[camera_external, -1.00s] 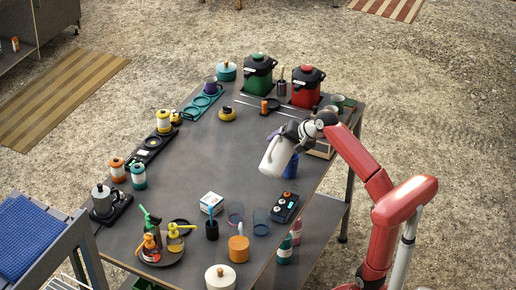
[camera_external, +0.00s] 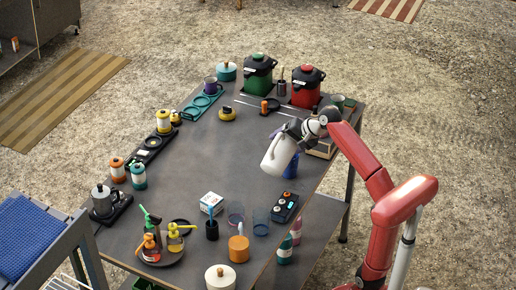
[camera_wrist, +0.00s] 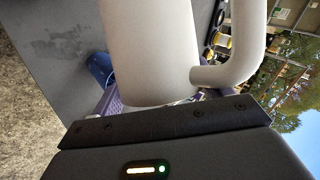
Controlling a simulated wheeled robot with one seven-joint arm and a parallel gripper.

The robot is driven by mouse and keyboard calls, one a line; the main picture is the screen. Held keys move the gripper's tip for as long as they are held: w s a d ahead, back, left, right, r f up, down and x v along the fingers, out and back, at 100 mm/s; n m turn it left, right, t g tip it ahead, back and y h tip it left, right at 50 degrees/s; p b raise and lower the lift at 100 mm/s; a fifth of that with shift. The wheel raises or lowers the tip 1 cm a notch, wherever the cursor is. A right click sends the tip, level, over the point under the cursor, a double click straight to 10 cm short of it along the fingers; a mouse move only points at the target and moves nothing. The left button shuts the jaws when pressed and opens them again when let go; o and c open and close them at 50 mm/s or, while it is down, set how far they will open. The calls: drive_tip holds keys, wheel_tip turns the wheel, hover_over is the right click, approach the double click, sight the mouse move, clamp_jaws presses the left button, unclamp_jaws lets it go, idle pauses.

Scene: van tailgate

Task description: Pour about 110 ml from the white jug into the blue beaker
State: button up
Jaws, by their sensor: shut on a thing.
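The white jug (camera_external: 278,156) is held above the table's right side in the external view, tilted, with its lower left end hanging over the tabletop. My gripper (camera_external: 297,130) is shut on it. In the wrist view the jug's pale body (camera_wrist: 150,50) and curved handle (camera_wrist: 245,45) fill the upper middle. The blue beaker (camera_external: 291,170) stands just right of and partly behind the jug in the external view. A blue piece of it also shows left of the jug in the wrist view (camera_wrist: 98,66). Its inside and any liquid are hidden.
Red (camera_external: 306,88) and green (camera_external: 258,75) lidded containers stand at the back. A wooden box (camera_external: 322,150) sits close behind my gripper. The table's middle is clear.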

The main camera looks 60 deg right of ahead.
drive_tip(key=shift+d+r, duration=0.1)
drive_tip(key=shift+d, duration=0.05)
idle(0.7)
